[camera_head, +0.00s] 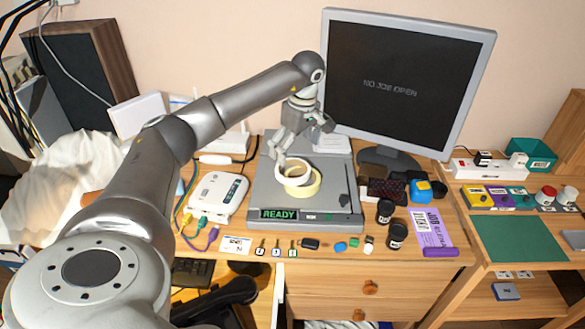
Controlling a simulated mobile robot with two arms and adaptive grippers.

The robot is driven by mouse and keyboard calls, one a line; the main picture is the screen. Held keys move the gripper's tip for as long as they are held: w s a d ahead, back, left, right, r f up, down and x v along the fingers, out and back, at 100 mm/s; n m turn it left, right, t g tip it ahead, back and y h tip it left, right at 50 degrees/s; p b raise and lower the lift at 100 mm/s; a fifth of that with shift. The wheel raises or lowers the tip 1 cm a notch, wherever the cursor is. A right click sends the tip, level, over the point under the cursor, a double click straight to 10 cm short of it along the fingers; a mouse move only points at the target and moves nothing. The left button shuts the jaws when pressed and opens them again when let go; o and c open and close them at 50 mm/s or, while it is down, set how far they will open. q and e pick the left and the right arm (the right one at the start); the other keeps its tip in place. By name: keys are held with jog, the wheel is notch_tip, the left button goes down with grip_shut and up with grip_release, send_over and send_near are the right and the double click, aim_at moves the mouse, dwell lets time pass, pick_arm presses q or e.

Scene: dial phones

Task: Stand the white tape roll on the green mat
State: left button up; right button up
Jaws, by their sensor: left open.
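The white tape roll (279,174) is on the grey flat device with the "READY" display, at or over the upper left of a pale yellow roll (304,193). The two rings overlap in the picture, and I cannot tell how they touch. My left gripper (296,148) is open and points down just above and behind the white roll. The green mat (518,240) lies bare and flat on the right-hand wooden surface. My right gripper is not in view.
The grey device (265,195) fills mid-desk. A monitor (405,80) stands behind. Black jars (396,236), a purple-edged card (430,228) and small boxes lie between device and mat. Coloured blocks (500,198) line the mat's back. A white router (216,193) stands left.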

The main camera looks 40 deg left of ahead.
pick_arm(q)
jog(key=f, duration=0.4)
jog(key=a+f+p, duration=0.1)
jog(key=f, duration=0.1)
jog(key=shift+w+f, duration=0.1)
jog(key=shift+f, duration=0.3)
jog(key=shift+d, duration=0.1)
jog(key=c, duration=0.9)
jog(key=shift+r, duration=0.15)
jog(key=shift+c, duration=0.2)
